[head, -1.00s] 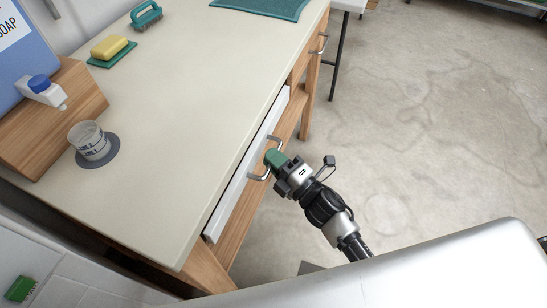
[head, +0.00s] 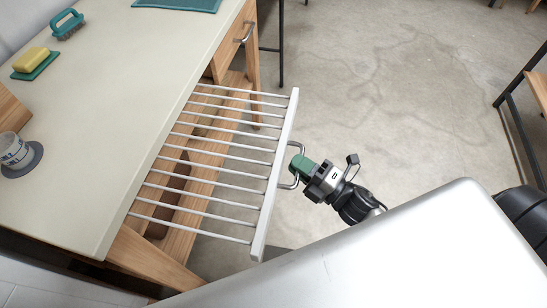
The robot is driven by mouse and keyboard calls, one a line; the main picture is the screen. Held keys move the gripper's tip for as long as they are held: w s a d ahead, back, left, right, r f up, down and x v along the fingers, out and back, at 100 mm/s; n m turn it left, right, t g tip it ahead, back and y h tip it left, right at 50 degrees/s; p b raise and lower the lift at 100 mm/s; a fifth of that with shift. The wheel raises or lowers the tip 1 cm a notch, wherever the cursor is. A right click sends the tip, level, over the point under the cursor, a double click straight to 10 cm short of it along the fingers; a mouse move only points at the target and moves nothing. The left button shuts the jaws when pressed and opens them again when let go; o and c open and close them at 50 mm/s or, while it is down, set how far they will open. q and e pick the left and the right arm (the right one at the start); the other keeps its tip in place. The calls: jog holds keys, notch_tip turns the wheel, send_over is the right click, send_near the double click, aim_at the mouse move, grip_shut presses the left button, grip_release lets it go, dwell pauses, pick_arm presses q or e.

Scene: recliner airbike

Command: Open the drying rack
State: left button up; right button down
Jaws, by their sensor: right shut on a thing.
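The drying rack (head: 278,178) is a white sliding frame with several thin parallel bars. It is pulled out from under the counter's right edge, and its bars span the gap between counter and front panel. A metal loop handle (head: 297,150) sits on the outer face of its front panel. My right gripper (head: 299,165), with green fingertips, is shut on this handle from the right. The fingertips hide part of the handle. My left gripper is not in view.
The pale counter (head: 110,110) holds a yellow sponge (head: 32,60), a teal brush (head: 66,24), a teal mat (head: 180,3) and a cup (head: 14,149). A wooden drawer (head: 233,45) is beyond the rack. Bare floor (head: 400,90) lies to the right. A dark-legged table (head: 523,130) stands far right.

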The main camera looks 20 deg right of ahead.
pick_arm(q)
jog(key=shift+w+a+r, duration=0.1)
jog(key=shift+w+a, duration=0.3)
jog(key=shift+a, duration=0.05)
pick_arm(e)
jog(key=s+d, duration=0.6)
jog(key=d, duration=0.3)
jog(key=shift+s+d, duration=0.25)
jog(key=c, duration=1.2)
grip_release()
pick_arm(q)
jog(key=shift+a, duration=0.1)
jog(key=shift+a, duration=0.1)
pick_arm(e)
jog(key=shift+s, duration=0.1)
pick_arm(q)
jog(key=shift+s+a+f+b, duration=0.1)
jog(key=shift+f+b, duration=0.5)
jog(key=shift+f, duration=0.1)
pick_arm(e)
jog(key=v, duration=1)
jog(key=shift+s+d, duration=0.25)
jog(key=shift+d, duration=0.05)
